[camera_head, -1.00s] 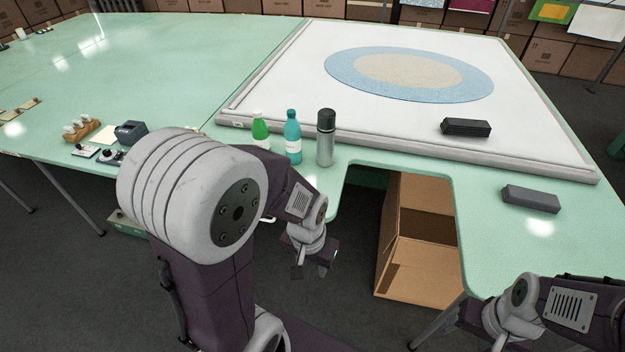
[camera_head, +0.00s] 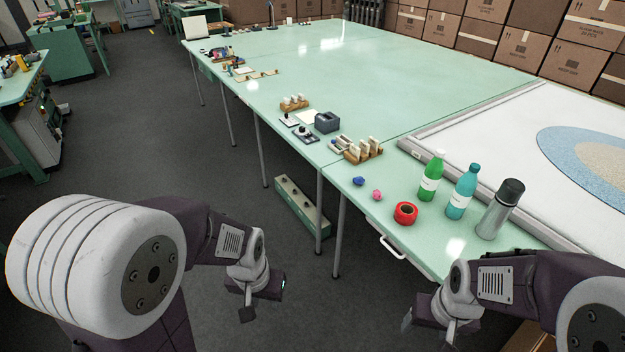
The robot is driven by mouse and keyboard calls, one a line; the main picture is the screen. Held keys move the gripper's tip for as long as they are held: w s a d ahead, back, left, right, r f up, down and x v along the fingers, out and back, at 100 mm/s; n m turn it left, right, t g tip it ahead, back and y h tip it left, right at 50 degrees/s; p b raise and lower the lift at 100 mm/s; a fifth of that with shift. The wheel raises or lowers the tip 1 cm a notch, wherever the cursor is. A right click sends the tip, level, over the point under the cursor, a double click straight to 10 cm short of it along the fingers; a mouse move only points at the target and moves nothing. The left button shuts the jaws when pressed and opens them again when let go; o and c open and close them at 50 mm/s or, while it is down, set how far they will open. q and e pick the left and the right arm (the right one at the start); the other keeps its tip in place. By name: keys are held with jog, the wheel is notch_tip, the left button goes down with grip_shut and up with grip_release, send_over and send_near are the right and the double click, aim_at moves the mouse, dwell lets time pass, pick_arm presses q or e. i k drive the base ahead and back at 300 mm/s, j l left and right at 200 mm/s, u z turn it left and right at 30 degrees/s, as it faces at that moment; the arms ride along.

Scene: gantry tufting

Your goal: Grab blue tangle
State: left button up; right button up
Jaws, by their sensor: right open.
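The blue tangle (camera_head: 358,181) is a small dark-blue lump on the green table (camera_head: 400,128), close to its front edge. A pink tangle (camera_head: 377,195) lies just right of it. My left gripper (camera_head: 262,300) hangs over the floor in front of the table, left of and nearer than the blue tangle; its jaw opening is not clear. My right gripper (camera_head: 428,328) is open and empty, low at the front edge, to the right of and nearer than the blue tangle. Neither gripper touches anything.
A red tape roll (camera_head: 405,213), green bottle (camera_head: 431,176), teal bottle (camera_head: 462,192) and steel flask (camera_head: 500,209) stand right of the tangles. A wooden rack (camera_head: 363,152) stands behind them. The white tufting frame (camera_head: 500,130) is at right. Open floor lies left.

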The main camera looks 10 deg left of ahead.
aim_at(358, 181)
jog(key=i+j, duration=0.35)
jog(key=i, duration=0.15)
jog(key=i+j+u, duration=0.1)
jog(key=i+j, duration=0.65)
jog(key=i, duration=0.25)
